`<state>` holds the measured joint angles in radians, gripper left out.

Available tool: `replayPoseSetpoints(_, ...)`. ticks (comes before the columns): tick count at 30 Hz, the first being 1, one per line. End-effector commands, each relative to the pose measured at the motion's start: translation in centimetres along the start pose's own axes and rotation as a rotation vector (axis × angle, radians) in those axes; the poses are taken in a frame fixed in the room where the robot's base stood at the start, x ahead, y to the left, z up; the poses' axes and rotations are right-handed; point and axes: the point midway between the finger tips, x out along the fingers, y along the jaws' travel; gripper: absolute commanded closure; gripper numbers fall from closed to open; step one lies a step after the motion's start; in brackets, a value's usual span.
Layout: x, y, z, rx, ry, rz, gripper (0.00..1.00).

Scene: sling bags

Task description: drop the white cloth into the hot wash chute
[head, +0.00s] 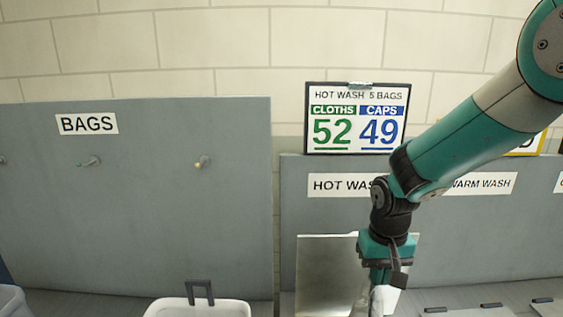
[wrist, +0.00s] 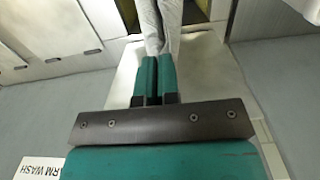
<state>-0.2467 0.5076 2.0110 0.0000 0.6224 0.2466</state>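The white cloth (head: 382,301) hangs below my gripper (head: 386,272) at the bottom of the head view, where the frame cuts it off. In the wrist view, the teal fingers of my gripper (wrist: 157,78) are close together, and the pale cloth (wrist: 158,22) hangs from their tips. The HOT WASH label (head: 328,185) is partly hidden by my arm. Below it a bare metal flap (head: 324,277) stands raised, just left of and partly behind my gripper. The chute mouth is out of the head view. In the wrist view, a dark yellowish opening lies around the cloth.
A WARM WASH label (head: 484,184) is to the right, with closed lids and handles (head: 490,305) below. A sign (head: 357,118) reads HOT WASH 5 BAGS, CLOTHS 52, CAPS 49. A BAGS panel (head: 140,210) with hooks is left, above a white bin (head: 198,308).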

Motion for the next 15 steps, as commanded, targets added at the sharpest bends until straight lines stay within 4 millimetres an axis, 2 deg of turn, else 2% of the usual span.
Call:
replayPoseSetpoints(1, 1.0, 0.0, 0.0, 0.0, -0.001, 0.0, 1.0)
replayPoseSetpoints(15, 5.9, 0.0, 0.0, 0.0, -0.002, 0.0, 1.0)
